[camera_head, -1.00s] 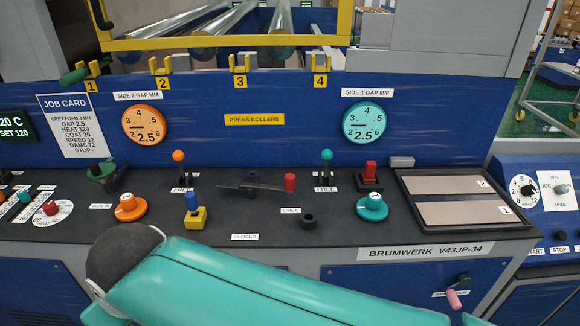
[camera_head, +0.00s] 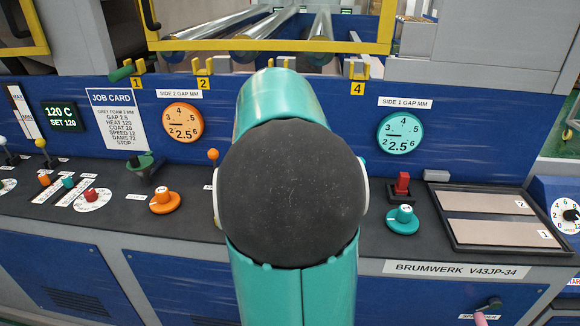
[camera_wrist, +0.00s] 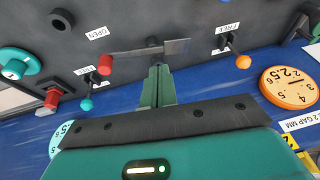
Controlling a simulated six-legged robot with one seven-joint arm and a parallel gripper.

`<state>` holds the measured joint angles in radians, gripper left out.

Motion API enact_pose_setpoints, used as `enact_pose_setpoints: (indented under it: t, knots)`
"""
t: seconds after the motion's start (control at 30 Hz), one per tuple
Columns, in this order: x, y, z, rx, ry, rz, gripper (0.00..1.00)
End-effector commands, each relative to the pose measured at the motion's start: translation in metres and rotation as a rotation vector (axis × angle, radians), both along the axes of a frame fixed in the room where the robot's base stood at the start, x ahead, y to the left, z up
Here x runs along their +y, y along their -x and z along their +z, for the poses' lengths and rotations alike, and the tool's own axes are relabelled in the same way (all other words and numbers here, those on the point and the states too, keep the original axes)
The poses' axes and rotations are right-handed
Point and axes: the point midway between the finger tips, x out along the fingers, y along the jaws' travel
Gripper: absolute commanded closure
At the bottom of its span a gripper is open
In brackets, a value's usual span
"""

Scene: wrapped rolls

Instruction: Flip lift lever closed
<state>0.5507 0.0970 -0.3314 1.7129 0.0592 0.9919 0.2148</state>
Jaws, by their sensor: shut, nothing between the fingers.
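The lift lever (camera_wrist: 165,48) shows in the wrist view as a flat grey bar with a red knob (camera_wrist: 105,64) at its left end. An OPEN label (camera_wrist: 97,33) is near the knob. My gripper (camera_wrist: 158,70) has its green fingers together and empty, with the tips close to the middle of the bar. I cannot tell whether they touch it. In the head view my raised arm hides the lever and gripper.
In the wrist view, a teal-knobbed lever (camera_wrist: 87,104) and an orange-knobbed lever (camera_wrist: 242,62) flank the fingers. A black round socket (camera_wrist: 62,19) is at upper left. The head view shows an orange dial (camera_head: 164,202), a teal dial (camera_head: 402,220) and a red switch (camera_head: 402,184).

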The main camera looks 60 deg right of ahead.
Motion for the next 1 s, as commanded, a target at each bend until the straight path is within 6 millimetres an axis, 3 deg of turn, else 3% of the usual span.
enact_pose_setpoints:
  t: [0.03, 0.1, 0.2, 0.3, 0.43, 0.77, 1.0]
  knots:
    - [-0.038, 0.013, -0.009, 0.020, 0.003, -0.082, 1.00]
    - [-0.080, 0.029, -0.016, 0.040, 0.008, -0.173, 1.00]
    - [-0.126, 0.053, -0.027, 0.067, 0.018, -0.276, 1.00]
    - [-0.155, 0.071, -0.033, 0.084, 0.027, -0.342, 1.00]
    - [-0.169, 0.081, -0.037, 0.093, 0.032, -0.375, 1.00]
    - [-0.169, 0.081, -0.038, 0.093, 0.031, -0.374, 1.00]
    - [-0.176, 0.080, -0.062, 0.097, 0.029, -0.374, 1.00]
